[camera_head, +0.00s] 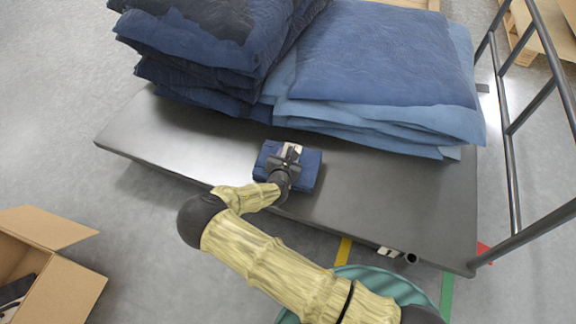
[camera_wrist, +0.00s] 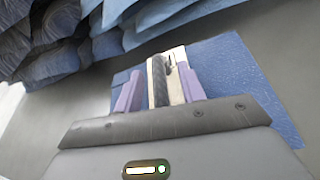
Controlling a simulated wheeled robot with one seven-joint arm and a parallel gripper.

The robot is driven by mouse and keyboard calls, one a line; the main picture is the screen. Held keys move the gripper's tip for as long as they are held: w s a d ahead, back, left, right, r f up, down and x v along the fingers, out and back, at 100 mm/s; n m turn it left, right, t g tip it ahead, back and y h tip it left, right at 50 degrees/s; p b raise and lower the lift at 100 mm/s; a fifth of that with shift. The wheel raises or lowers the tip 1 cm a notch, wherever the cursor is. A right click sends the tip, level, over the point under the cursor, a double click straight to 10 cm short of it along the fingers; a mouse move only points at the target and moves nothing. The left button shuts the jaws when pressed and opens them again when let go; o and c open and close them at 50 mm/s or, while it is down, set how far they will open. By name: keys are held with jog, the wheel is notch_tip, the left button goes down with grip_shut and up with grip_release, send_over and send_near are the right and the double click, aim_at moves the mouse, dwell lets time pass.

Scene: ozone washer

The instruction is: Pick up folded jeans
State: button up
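A small folded pair of blue jeans (camera_head: 308,172) lies on the dark grey cart platform (camera_head: 200,150), near its front edge. My gripper (camera_head: 288,153) is over the jeans, reaching in from the front. In the wrist view the jeans (camera_wrist: 245,85) spread under and to the right of my gripper (camera_wrist: 160,85). The finger parts overlap the jeans in the picture. Part of the jeans is hidden behind the gripper.
Large stacks of dark (camera_head: 200,45) and lighter blue denim (camera_head: 380,55) fill the cart's back. A metal rail (camera_head: 512,130) stands at right. A cardboard box (camera_head: 60,285) is at lower left. A teal round bin (camera_head: 385,280) is in front. Bare platform lies left of the jeans.

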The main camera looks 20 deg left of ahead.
jog(key=shift+c, duration=0.4)
grip_shut()
dwell(1.1)
